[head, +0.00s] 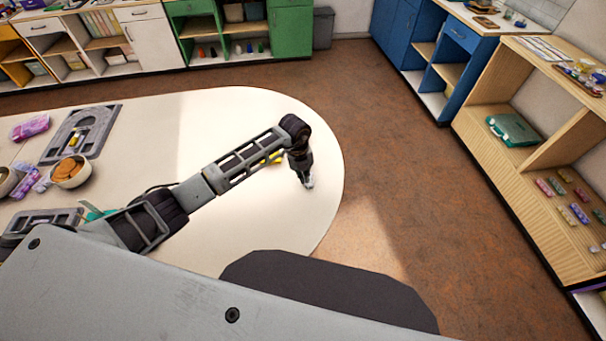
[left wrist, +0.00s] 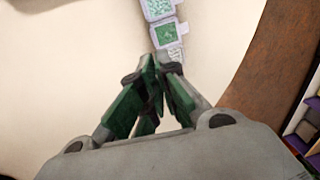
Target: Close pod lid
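A strip of pale lavender pods with green beads inside (left wrist: 166,35) lies on the cream table in the left wrist view. A white, ribbed end piece of the strip shows just past my fingertips. I cannot tell for sure whether it is an open lid. My left gripper (head: 307,184) points down near the right end of the table. In the left wrist view its fingertips (left wrist: 155,64) come together beside the strip's near end, with nothing visible between them. Whether they touch the strip is unclear. My right gripper is not in view.
A yellow item (head: 273,157) lies partly hidden behind my left arm. Bowls (head: 70,172), a grey tray (head: 80,133) and a pink pouch (head: 30,127) sit at the table's left. Shelves (head: 540,140) with small pods stand at right.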

